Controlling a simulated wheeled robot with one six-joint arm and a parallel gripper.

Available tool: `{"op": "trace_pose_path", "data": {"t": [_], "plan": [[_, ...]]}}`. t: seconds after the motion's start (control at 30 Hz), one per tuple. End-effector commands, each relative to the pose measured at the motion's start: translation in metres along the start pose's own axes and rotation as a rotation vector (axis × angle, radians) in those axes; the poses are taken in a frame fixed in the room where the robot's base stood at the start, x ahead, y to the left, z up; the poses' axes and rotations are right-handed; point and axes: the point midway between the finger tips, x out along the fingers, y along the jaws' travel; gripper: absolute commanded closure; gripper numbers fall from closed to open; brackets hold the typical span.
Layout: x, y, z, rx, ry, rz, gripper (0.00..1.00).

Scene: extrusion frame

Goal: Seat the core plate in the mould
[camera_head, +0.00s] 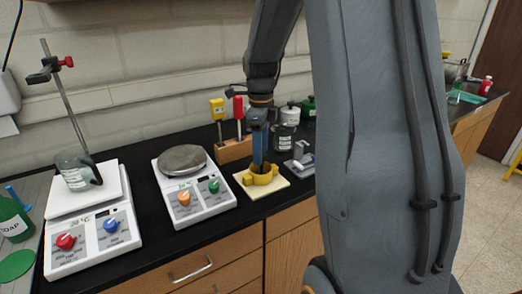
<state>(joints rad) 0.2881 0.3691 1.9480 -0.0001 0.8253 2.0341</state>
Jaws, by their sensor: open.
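A yellow ring-like piece (249,179) with rounded lobes sits on a cream square board (278,188) on the black bench; it looks like the mould. My gripper (260,165) points straight down, its blue-grey fingers reaching to or into the yellow piece's opening. It is open, but the gap between the fingers is hardly visible from this side. I cannot make out the core plate as a separate part; the inside of the yellow piece is mostly hidden by the fingers. Whether the fingers touch anything is unclear.
A grey metal fixture (301,164) stands just right of the board. Behind are a wooden block (234,149) with red- and yellow-handled tools, and jars (287,137). A hotplate (192,202) stands close on the left, another (92,238) farther left. My arm hides the bench at right.

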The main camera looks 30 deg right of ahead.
Motion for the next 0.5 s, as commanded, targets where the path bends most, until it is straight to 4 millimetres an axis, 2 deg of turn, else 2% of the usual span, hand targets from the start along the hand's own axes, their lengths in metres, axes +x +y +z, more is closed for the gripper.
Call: {"op": "trace_pose_path", "data": {"t": [0.03,0.3,0.5], "plan": [[-0.011,0.001,-0.001,0.000,0.000,-0.001,0.50],[-0.048,0.001,-0.001,0.000,-0.001,-0.001,0.50],[-0.059,0.000,0.000,0.000,0.000,0.000,0.50]]}}
